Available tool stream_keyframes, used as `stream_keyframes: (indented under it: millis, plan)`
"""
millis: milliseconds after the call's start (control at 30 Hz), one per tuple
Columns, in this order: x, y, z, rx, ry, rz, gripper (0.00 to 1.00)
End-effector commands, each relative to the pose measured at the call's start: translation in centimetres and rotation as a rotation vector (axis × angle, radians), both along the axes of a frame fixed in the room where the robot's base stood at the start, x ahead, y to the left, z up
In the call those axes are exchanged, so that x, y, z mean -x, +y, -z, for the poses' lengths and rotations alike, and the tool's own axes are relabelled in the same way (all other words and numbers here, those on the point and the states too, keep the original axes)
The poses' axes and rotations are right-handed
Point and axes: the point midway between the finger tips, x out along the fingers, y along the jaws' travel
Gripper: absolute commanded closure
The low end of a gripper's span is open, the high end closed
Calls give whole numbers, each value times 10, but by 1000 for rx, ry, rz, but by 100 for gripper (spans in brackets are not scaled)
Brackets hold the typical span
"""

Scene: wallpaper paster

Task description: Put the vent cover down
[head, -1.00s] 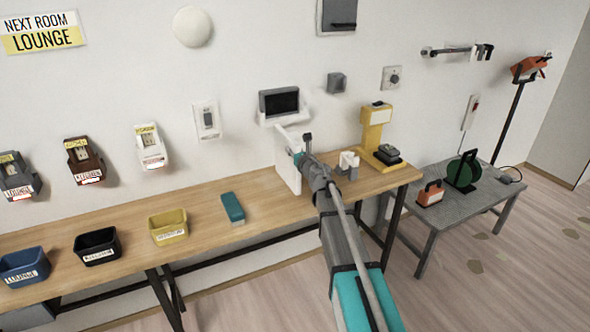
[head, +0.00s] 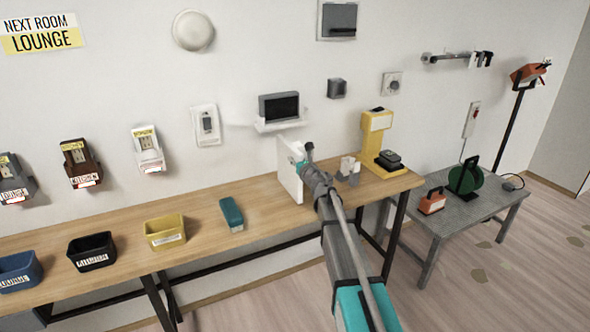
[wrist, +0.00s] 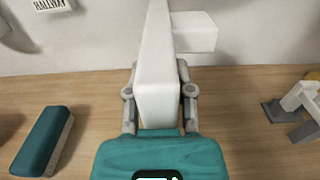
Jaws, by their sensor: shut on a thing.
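The vent cover is a white panel (head: 288,172), upright above the right half of the wooden bench (head: 262,208). My gripper (head: 302,158) is shut on its right edge. In the wrist view, the vent cover (wrist: 158,92) shows nearly edge-on, with a finger of my gripper (wrist: 160,82) on each side. A white block-like part sticks out to its right. Its lower edge appears at or just above the bench top; I cannot tell if it touches. Its front face is mostly turned away.
A teal block (head: 231,213) lies left of the vent cover. A small white-and-grey item (head: 348,170) and a yellow stand (head: 378,140) are close on the right. A shelf with a dark screen (head: 279,107) is on the wall behind. Clear bench lies between block and cover.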

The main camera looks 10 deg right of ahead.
Motion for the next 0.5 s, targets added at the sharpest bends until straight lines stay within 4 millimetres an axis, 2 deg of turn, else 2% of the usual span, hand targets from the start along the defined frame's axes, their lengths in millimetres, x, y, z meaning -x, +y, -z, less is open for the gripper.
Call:
stream_keyframes:
  millis: [67,300,500]
  plan:
    - [-5,-2,9,0,0,0,100]
    - [-4,-2,29,0,0,0,100]
    - [-4,-2,36,0,0,0,100]
